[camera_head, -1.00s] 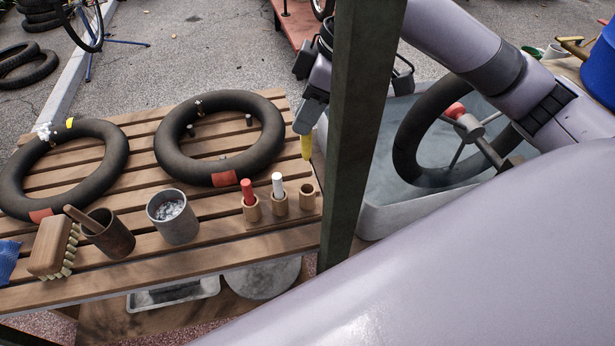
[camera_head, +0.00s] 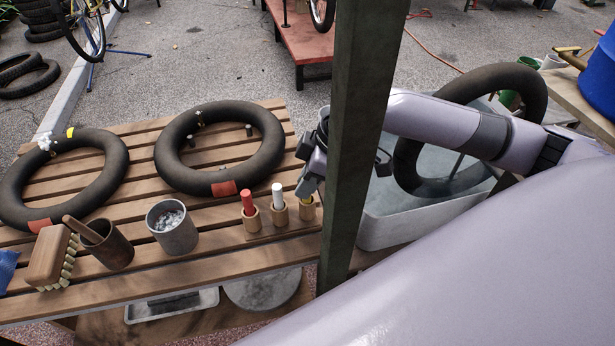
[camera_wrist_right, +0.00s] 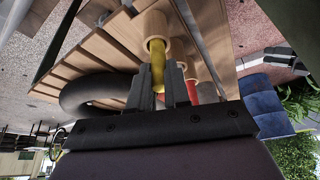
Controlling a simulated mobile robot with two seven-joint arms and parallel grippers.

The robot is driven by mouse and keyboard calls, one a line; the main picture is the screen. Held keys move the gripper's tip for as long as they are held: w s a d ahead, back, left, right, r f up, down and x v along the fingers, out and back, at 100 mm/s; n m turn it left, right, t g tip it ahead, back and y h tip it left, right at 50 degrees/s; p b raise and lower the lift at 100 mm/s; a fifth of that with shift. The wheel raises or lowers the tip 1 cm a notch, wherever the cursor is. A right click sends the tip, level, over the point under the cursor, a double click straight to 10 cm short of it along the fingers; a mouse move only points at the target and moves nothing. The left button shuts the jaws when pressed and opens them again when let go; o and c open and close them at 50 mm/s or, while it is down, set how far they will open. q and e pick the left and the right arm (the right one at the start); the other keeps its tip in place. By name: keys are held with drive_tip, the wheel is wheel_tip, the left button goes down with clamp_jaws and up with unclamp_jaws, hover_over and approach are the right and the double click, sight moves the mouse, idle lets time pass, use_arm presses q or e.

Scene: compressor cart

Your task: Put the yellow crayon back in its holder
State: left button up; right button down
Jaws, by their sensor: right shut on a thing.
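My right gripper (camera_head: 305,185) is over the wooden rack's right-hand cup, partly behind the dark post. It is shut on the yellow crayon (camera_head: 306,200), which also shows between the fingers in the right wrist view (camera_wrist_right: 158,72). The crayon's far end is at the mouth of the holder cup (camera_head: 306,212) and appears to be inside it; the depth is hidden. The cup also shows in the wrist view (camera_wrist_right: 152,20). A red crayon (camera_head: 248,203) and a white crayon (camera_head: 278,194) stand upright in the two other cups. My left gripper is not in view.
A dark green post (camera_head: 355,150) rises right of the rack. The slatted bench (camera_head: 215,255) also bears a metal cup (camera_head: 172,230), a brown cup (camera_head: 110,245), a brush (camera_head: 48,257) and two inner tubes (camera_head: 220,188). A grey water tub (camera_head: 400,228) stands right of the post.

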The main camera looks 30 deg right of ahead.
drive_tip(key=c, duration=1.1)
unclamp_jaws()
drive_tip(key=shift+f, duration=0.1)
drive_tip(key=shift+f+b, duration=0.2)
drive_tip(key=shift+b, duration=0.4)
drive_tip(key=s+v, duration=0.1)
drive_tip(key=v, duration=0.6)
drive_tip(key=shift+s+d, duration=0.1)
drive_tip(key=shift+s, duration=0.05)
